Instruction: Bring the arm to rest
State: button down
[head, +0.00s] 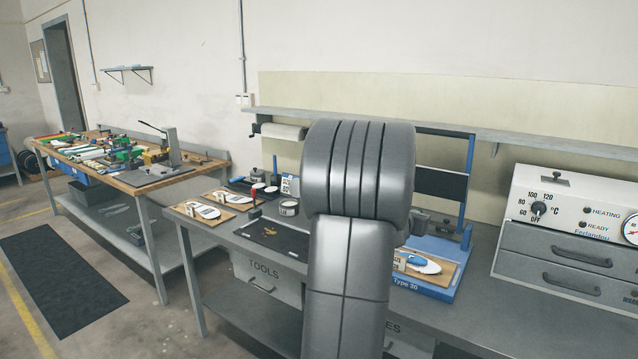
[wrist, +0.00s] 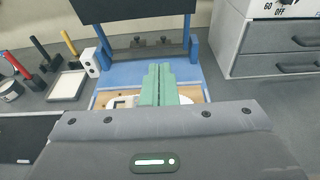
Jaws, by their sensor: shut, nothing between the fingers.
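My arm stands raised in the middle of the head view and hides part of the workbench; the gripper itself does not show there. In the wrist view my gripper (wrist: 158,88) shows as green fingers pressed together, with nothing between them. Past the fingers is the blue press (wrist: 205,75) with a dark screen or plate at its back. A white insole (wrist: 122,101) on a wooden board lies partly hidden behind the fingers. In the head view the white and blue insole (head: 422,263) lies on the board at the blue press base (head: 440,287).
A heater unit with drawers (head: 570,240) stands on the right of the grey bench. Two boards with insoles (head: 206,211), a black mat (head: 268,238) and small tools lie on its left. A second, cluttered workbench (head: 150,178) stands further left. Floor shows between and before the benches.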

jog(key=shift+s+a+f+b, duration=0.25)
jog(key=shift+f+b, duration=0.25)
jog(key=shift+f, duration=0.2)
jog(key=shift+s+a+f+b, duration=0.15)
jog(key=shift+s+f+b, duration=0.1)
jog(key=shift+f+b, duration=0.35)
